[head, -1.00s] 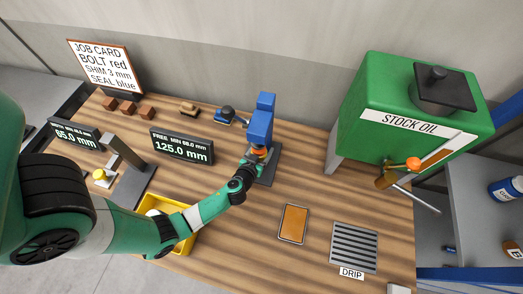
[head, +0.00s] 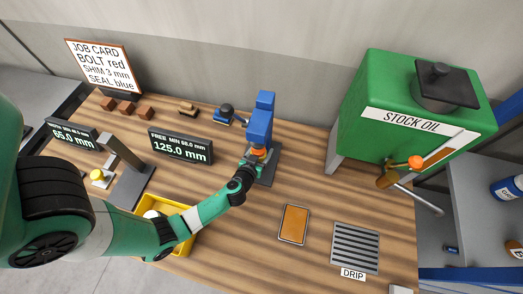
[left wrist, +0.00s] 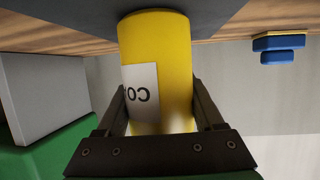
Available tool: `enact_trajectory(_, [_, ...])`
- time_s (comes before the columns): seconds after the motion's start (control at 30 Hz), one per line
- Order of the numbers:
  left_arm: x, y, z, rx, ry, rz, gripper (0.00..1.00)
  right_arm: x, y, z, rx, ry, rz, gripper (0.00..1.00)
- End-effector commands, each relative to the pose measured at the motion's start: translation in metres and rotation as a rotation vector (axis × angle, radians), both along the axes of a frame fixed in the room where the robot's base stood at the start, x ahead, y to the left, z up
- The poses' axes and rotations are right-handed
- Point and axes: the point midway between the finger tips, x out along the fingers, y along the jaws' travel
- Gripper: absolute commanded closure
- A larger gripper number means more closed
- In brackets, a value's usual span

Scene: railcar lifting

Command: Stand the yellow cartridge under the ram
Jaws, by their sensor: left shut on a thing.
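The yellow cartridge (left wrist: 162,50) fills the middle of the left wrist view and has a white label with dark letters. My left gripper (left wrist: 160,92) is shut on it, one finger on each side. The far end of the cartridge is at a dark flat surface; I cannot tell whether it touches. In the head view my left gripper (head: 250,166) is at the blue press, just below its ram (head: 259,127). An orange part (head: 259,151) shows beneath the ram. The cartridge is mostly hidden there by my arm. My right gripper is not in view.
The press's dark base (head: 270,171) stands on the wooden table. A display (head: 181,146) reads 125.0 mm. A yellow bin (head: 181,248) lies under my arm. An orange pad (head: 294,224), a drip grate (head: 355,247) and the green stock oil tank (head: 375,140) are to the right.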

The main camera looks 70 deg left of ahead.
Motion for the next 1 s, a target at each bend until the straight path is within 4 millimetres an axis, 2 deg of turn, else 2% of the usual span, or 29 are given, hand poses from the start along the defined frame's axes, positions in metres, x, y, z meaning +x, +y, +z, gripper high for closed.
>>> enact_trajectory(1.0, [-0.0023,-0.0005,-0.0097,-0.005,0.008,0.001,1.0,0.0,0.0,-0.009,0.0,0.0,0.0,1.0])
